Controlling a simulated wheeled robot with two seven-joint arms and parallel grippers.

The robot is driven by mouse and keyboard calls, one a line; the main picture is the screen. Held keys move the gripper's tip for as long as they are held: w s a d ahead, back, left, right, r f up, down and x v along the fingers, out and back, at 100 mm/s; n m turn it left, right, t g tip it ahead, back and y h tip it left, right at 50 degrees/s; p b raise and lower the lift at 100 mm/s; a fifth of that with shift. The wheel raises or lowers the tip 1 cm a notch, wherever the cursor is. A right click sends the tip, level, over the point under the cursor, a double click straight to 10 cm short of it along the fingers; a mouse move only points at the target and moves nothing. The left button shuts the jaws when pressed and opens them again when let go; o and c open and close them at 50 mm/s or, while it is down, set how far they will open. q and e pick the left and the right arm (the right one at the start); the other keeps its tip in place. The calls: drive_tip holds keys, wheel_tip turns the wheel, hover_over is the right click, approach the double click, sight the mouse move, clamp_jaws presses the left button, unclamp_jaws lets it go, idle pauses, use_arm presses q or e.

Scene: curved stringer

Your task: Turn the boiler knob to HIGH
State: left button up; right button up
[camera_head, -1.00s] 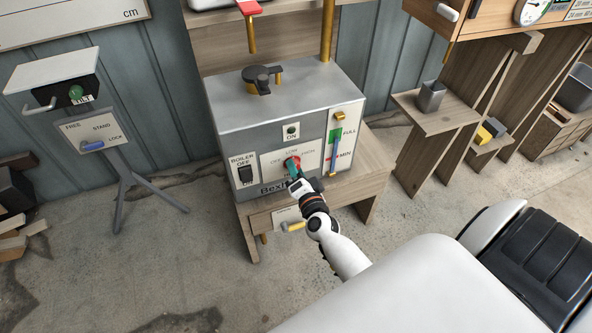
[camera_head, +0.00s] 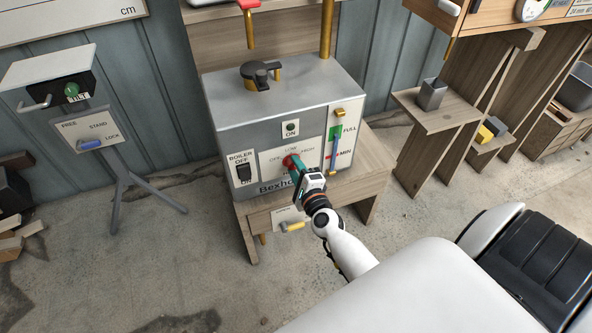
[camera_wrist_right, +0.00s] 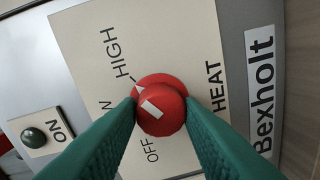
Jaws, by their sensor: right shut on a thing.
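The boiler knob (camera_head: 288,161) is red and sits on the pale panel (camera_head: 267,158) at the front of the grey boiler, with OFF, LOW and HIGH around it. My right gripper (camera_head: 294,166) reaches it from the lower right, its green fingers shut on the knob. In the right wrist view the red knob (camera_wrist_right: 161,112) lies between the two fingertips. It shows a white bar, and a small white triangle at its edge lies on the side facing HIGH. LOW is mostly hidden behind a finger. My left gripper is not in view.
A black BOILER OFF/ON switch (camera_head: 244,173) is left of the knob panel. A gauge with FULL and MIN marks (camera_head: 334,142) is to its right. A yellow-handled lever (camera_head: 292,226) sits below. A stand with a blue handle (camera_head: 89,145) is at left.

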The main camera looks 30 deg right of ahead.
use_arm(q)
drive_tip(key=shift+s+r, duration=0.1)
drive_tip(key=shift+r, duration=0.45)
use_arm(e)
drive_tip(key=shift+m, duration=0.4)
drive_tip(key=o, duration=1)
drive_tip(key=shift+c, duration=0.2)
drive_tip(key=shift+s, duration=0.1)
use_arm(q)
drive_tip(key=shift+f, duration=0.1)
use_arm(e)
drive_tip(key=v, duration=1.1)
drive_tip(key=shift+s, duration=0.45)
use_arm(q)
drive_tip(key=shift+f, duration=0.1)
